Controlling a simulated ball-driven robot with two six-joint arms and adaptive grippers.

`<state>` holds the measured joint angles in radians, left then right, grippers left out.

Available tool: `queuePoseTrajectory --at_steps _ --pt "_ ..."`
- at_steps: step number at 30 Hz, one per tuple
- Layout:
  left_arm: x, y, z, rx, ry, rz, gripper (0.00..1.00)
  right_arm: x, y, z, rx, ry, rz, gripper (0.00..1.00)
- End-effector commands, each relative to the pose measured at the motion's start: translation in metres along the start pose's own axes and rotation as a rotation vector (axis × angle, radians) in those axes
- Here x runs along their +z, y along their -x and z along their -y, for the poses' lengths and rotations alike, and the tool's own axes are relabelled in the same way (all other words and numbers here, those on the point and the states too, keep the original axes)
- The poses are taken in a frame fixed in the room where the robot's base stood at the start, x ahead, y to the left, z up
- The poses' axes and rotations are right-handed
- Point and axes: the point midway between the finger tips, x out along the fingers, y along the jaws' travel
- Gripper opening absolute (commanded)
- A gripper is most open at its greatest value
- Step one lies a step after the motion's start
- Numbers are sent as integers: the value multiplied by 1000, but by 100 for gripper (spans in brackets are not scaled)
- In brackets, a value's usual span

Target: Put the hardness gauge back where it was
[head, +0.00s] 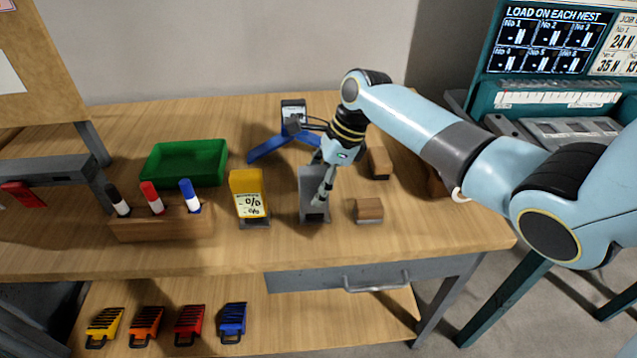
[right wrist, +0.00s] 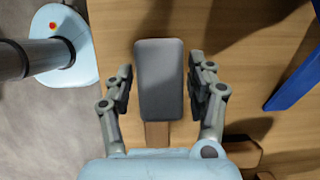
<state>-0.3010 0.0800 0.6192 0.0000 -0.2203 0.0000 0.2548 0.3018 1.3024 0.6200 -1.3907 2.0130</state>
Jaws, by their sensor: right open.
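A grey upright block-shaped device (head: 309,183), which I take to be the hardness gauge, stands on the table right of the yellow meter. Its front is partly hidden by my right gripper (head: 322,192). In the right wrist view the grey device (right wrist: 159,75) lies between the two fingers of my right gripper (right wrist: 160,88). The fingers are open, with a gap visible on each side. A wooden block (right wrist: 157,134) shows just below the device there. My left gripper is not in view.
A yellow meter (head: 247,193) stands close left. A wooden block (head: 369,210) sits to the right, with another (head: 379,163) behind. A blue-legged stand (head: 266,148) is behind. A pen holder (head: 160,226) and green tray (head: 183,163) are left.

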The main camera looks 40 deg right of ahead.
Motion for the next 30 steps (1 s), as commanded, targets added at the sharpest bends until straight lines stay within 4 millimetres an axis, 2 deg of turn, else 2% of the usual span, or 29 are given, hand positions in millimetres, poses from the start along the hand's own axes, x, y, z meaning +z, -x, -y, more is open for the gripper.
queuePoseTrajectory --at_steps 5,12,18,22,30 --pt "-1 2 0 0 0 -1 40 0 21 1 -3 2 -1 56" --pt "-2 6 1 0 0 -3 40 -1 76 1 -5 3 -3 56" --pt "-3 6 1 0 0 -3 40 0 110 1 -3 1 -1 56" --pt "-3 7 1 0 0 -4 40 0 120 1 -1 1 0 56" --pt "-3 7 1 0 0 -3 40 0 121 0 0 0 0 56"
